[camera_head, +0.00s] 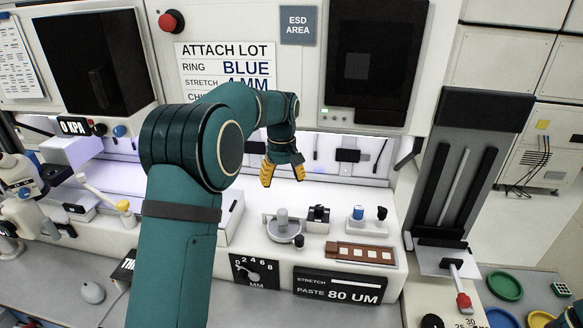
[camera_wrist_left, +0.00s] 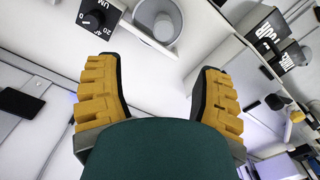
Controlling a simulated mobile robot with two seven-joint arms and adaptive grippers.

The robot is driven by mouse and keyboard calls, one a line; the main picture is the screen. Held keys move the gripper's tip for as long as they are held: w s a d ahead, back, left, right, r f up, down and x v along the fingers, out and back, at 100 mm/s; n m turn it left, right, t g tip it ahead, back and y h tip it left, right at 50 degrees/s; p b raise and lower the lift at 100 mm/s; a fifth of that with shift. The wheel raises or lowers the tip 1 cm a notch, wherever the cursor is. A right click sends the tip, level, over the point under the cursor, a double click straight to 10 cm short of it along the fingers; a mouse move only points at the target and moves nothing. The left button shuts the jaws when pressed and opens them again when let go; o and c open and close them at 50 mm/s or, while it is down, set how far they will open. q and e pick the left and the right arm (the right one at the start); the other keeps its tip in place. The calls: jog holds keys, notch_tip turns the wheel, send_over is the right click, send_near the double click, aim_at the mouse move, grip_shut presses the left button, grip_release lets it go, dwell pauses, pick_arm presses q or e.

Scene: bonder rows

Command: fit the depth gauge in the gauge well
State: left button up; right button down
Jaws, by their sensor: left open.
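My left gripper (camera_head: 283,176) is open and empty, pointing down above the white work shelf (camera_head: 328,192). Its yellow ribbed fingers stand apart in the left wrist view (camera_wrist_left: 160,78), with nothing between them. A grey cylinder (camera_head: 283,217) stands on a round metal base in front of and below the gripper. The cylinder also shows beyond the fingers in the left wrist view (camera_wrist_left: 163,25). A small blue-topped piece (camera_head: 358,213) and a black-topped piece (camera_head: 381,214) stand to its right. I cannot tell for sure which of these is the depth gauge or the gauge well.
A black dial knob (camera_head: 318,213) stands beside the round base. A brown strip with pale squares (camera_head: 361,253) lies at the shelf's front right. A white-handled lever (camera_head: 105,197) is at the left. Coloured round trays (camera_head: 505,286) lie at the lower right.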

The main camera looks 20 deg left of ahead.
aim_at(282, 211)
pick_arm(q)
jog(key=f, duration=0.5)
jog(key=s+f, duration=0.1)
jog(key=f, duration=0.2)
notch_tip(282, 211, down, 4)
jog(key=shift+w+r+b, duration=0.1)
jog(key=shift+r+b, duration=0.15)
jog(key=shift+b, duration=0.75)
jog(key=shift+f+b, duration=0.65)
jog(key=shift+f, duration=0.3)
pick_arm(e)
jog(key=shift+s+f, duration=0.2)
jog(key=shift+f, duration=0.65)
jog(key=shift+s+f, duration=0.2)
jog(key=shift+f, duration=0.6)
pick_arm(q)
grip_shut()
jog(key=shift+r, duration=0.15)
pick_arm(e)
jog(key=shift+r, duration=0.15)
